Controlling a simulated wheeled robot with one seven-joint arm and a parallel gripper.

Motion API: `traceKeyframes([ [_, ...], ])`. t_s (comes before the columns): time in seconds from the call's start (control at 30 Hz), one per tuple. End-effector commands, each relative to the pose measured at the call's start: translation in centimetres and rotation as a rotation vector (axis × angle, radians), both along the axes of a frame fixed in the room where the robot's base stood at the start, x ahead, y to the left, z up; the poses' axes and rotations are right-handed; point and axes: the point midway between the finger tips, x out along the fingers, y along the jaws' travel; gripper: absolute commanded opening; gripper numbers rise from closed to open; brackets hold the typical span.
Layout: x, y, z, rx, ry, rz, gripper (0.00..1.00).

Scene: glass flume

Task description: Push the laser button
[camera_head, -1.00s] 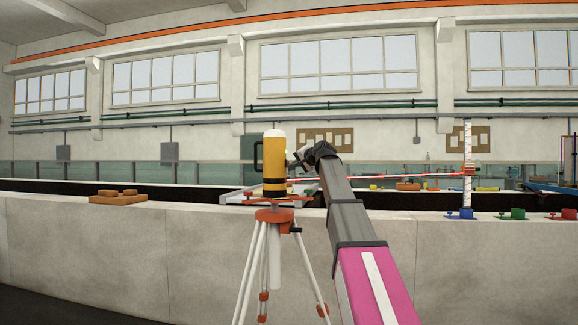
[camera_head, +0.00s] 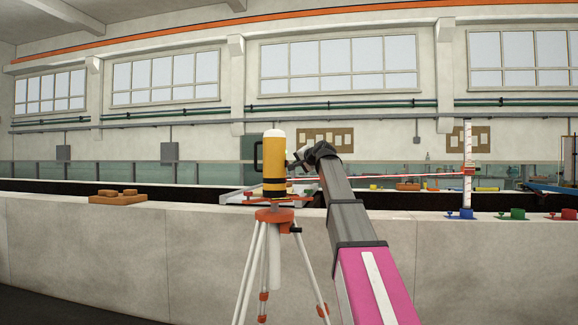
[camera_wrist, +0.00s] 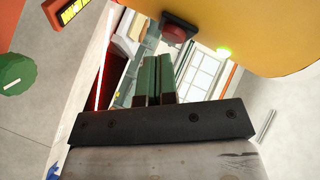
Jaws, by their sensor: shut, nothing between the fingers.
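The laser (camera_head: 273,163) is a yellow upright body with a white top and black side handle, standing on a tripod. Its yellow side fills the upper right of the wrist view (camera_wrist: 255,25).
The orange-topped tripod (camera_head: 268,216) stands in front of the pale flume wall (camera_head: 90,240). A red beam runs right to a white staff (camera_head: 467,145). Blue (camera_head: 463,214), green (camera_head: 513,214) and red fittings sit on the wall at right; brown blocks (camera_head: 118,197) at left.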

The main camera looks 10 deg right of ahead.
Motion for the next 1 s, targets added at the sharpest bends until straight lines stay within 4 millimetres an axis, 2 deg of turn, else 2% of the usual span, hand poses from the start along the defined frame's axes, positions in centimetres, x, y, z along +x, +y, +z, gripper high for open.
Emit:
traceKeyframes([
  [1.0,0.31,0.94,0.02,0.0,0.0,0.0,0.0],
])
